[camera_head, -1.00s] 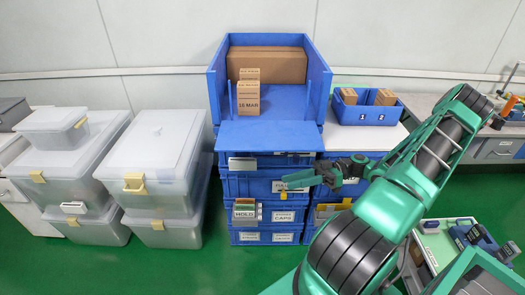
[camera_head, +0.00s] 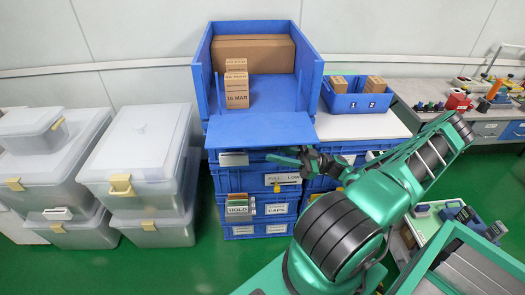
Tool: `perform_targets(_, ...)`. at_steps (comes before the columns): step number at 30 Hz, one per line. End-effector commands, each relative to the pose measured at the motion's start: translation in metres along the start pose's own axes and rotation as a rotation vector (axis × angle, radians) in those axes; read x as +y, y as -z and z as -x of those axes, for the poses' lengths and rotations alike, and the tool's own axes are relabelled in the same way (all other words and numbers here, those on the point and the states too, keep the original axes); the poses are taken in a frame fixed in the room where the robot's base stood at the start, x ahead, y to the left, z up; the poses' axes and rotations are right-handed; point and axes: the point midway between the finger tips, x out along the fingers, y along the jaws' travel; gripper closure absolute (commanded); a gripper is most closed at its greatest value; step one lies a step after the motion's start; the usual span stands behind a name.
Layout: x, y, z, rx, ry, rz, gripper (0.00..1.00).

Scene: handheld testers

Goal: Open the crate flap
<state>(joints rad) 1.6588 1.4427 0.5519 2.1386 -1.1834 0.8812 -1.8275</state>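The blue crate (camera_head: 203,75) stands on top of a stack of blue bins, open at the front. Its flap (camera_head: 262,128) lies folded down, about level, jutting out in front of the crate. Inside are small brown boxes marked 16 MAR (camera_head: 236,97) and a large brown carton (camera_head: 254,53). My gripper (camera_head: 276,157) points left, just below the flap's front edge near its right part. I cannot tell whether it touches the flap. The fingers are small and seen from the side, so their opening is unclear.
A blue tray with boxes (camera_head: 345,101) stands on a white surface (camera_head: 375,125) right of the crate. Stacked blue bins with labels (camera_head: 232,182) are below the flap. Clear lidded tubs (camera_head: 140,145) stand left, with a narrow floor gap between.

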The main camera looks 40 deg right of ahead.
Motion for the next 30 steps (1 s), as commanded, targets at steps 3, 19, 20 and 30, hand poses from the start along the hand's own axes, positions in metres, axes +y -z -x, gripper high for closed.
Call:
perform_targets(3,-0.001,0.000,-0.018,0.000,0.002,-0.001,0.71)
perform_targets(19,0.000,0.000,-0.039,-0.002,0.001,0.000,0.71)
perform_targets(20,0.000,0.000,-0.039,-0.002,0.001,0.000,0.74)
perform_targets(30,0.000,0.002,-0.039,-0.002,-0.004,-0.011,1.00)
